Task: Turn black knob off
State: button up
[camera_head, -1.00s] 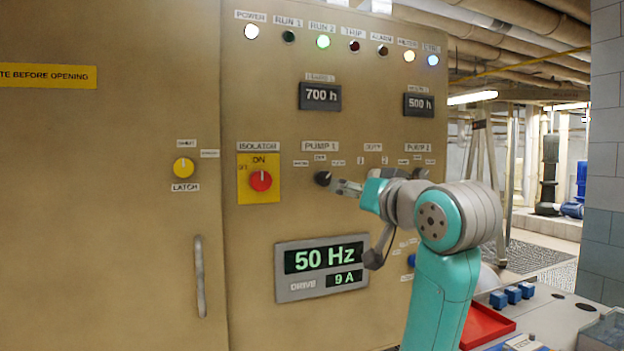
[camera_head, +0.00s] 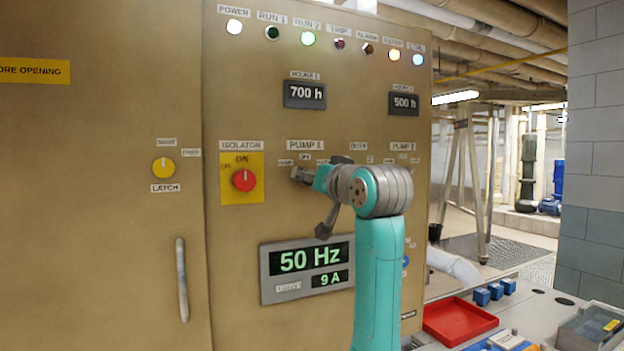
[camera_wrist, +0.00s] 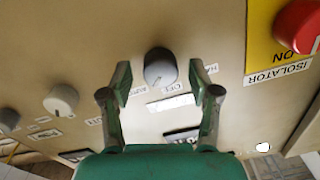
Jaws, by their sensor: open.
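The black knob (camera_wrist: 160,67) of Pump 1 sticks out of the tan panel in the wrist view, which shows the panel upside down. An OFF label is beside it, with other labels to either side; its pointer direction is unclear. My gripper (camera_wrist: 161,84) is open, with one finger on each side of the knob and visible gaps on both sides. Whether the fingertips reach past the knob's face, I cannot tell. In the head view my gripper (camera_head: 300,174) is at the panel under the PUMP 1 label and largely covers the knob.
The red isolator knob (camera_head: 243,180) on a yellow plate is left of my gripper. A yellow latch knob (camera_head: 163,167) and a door handle (camera_head: 182,280) are further left. A drive display (camera_head: 307,270) is below. A red tray (camera_head: 460,321) lies on the bench at right.

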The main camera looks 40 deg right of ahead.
jog(key=shift+w, duration=0.15)
jog(key=shift+c, duration=0.3)
jog(key=c, duration=1.1)
jog(key=shift+n, duration=4.3)
